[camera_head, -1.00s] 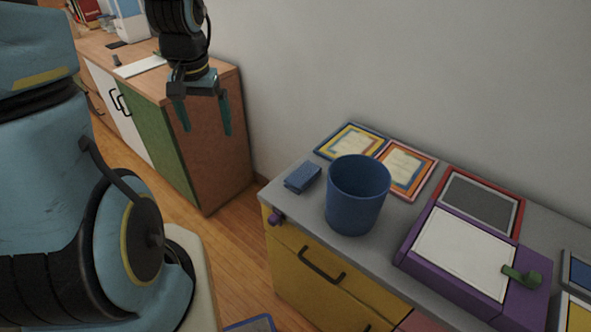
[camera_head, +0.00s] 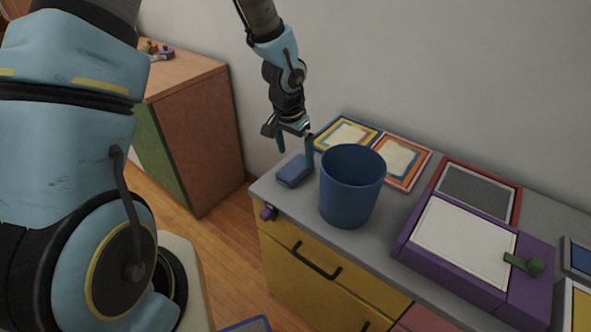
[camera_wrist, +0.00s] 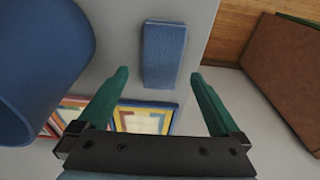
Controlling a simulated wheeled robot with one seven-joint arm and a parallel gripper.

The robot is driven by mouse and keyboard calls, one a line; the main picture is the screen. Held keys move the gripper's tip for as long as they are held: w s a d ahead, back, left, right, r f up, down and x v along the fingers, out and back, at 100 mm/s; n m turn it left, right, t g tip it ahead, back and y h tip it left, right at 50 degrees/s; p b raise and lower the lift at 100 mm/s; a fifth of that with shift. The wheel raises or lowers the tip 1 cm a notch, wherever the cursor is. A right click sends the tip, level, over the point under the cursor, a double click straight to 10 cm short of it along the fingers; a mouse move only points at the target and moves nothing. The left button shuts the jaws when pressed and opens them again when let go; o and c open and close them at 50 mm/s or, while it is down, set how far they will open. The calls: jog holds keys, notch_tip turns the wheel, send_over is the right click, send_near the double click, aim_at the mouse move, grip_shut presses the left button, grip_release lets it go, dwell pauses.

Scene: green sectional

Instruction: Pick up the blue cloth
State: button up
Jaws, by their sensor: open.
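The blue cloth (camera_head: 294,170) is a small folded block on the grey cabinet top, near its left end, just left of a blue bin (camera_head: 350,187). My gripper (camera_head: 296,158) is open and empty, pointing down above the cloth. In the wrist view the cloth (camera_wrist: 164,54) lies ahead of my gripper (camera_wrist: 163,84), in line with the space between the green fingers. The fingers appear apart from the cloth. The blue bin (camera_wrist: 38,60) fills the left of the wrist view.
Two picture frames, one blue-edged (camera_head: 346,134) and one orange-edged (camera_head: 402,160), lie behind the bin. A purple-framed board (camera_head: 462,240) lies to the right. A wooden cabinet (camera_head: 197,140) stands left, across a floor gap.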

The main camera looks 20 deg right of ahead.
aim_at(295, 166)
jog(key=shift+w+d+f+p, duration=0.15)
jog(key=shift+f+p, duration=0.15)
jog(key=shift+f, duration=0.85)
jog(key=shift+w+a+f+p, duration=0.1)
jog(key=shift+f+p, duration=0.15)
jog(key=shift+f, duration=0.9)
jog(key=shift+c, duration=0.4)
jog(key=c, duration=1)
jog(key=shift+r, duration=0.15)
notch_tip(295, 166, up, 10)
jog(key=shift+f+b, duration=0.1)
jog(key=shift+b, duration=0.45)
